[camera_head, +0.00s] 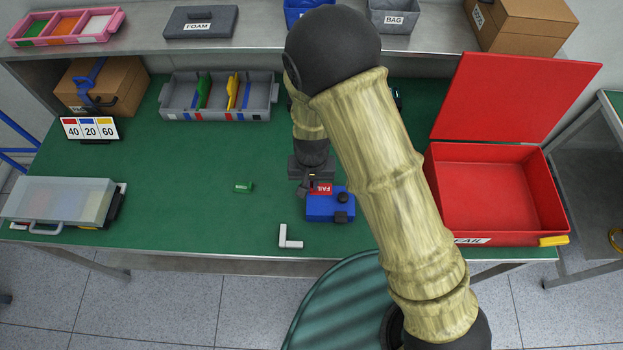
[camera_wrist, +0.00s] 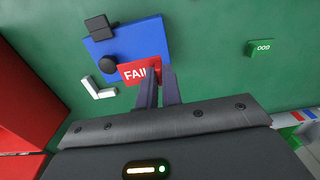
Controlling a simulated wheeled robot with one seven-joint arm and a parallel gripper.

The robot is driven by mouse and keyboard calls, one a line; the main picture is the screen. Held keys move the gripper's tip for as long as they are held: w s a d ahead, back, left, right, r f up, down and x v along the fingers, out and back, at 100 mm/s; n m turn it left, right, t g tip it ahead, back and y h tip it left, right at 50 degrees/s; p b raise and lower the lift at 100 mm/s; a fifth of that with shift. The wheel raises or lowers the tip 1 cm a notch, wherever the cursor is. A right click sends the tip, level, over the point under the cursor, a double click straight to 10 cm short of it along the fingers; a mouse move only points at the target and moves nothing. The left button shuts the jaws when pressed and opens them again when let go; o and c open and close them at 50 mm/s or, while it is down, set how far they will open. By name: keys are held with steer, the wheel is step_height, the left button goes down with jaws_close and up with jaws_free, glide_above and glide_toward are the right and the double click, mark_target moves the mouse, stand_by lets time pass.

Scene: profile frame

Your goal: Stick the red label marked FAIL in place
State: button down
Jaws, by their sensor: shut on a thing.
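The red label (camera_wrist: 139,70) marked FAIL lies at the near edge of a blue block (camera_wrist: 143,35) in the wrist view. My gripper (camera_wrist: 158,75) is shut on the label's edge, its fingertips covering the end of the word. The label overlaps the blue block; I cannot tell whether it is pressed flat on it or just above it. In the head view the red label (camera_head: 321,188) shows at the upper left of the blue block (camera_head: 322,209), and my gripper (camera_head: 309,186) is beside it. The block carries a black knob (camera_wrist: 108,65) and a black rectangular part (camera_wrist: 99,27).
A white L-shaped piece (camera_head: 289,238) and a small green block (camera_head: 243,186) lie nearby on the green table (camera_head: 190,205). A red open box (camera_head: 492,196) marked FAIL stands right. A grey divided tray (camera_head: 218,98) is at the back. The table's left middle is clear.

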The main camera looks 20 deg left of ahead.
steer(key=shift+s+d, duration=0.1)
steer(key=shift+f+b, duration=1.75)
steer(key=shift+f, duration=1.05)
steer(key=c, duration=1.5)
jaws_free()
step_height(320, 180, up, 17)
steer(key=b, duration=0.1)
steer(key=shift+r, duration=0.2)
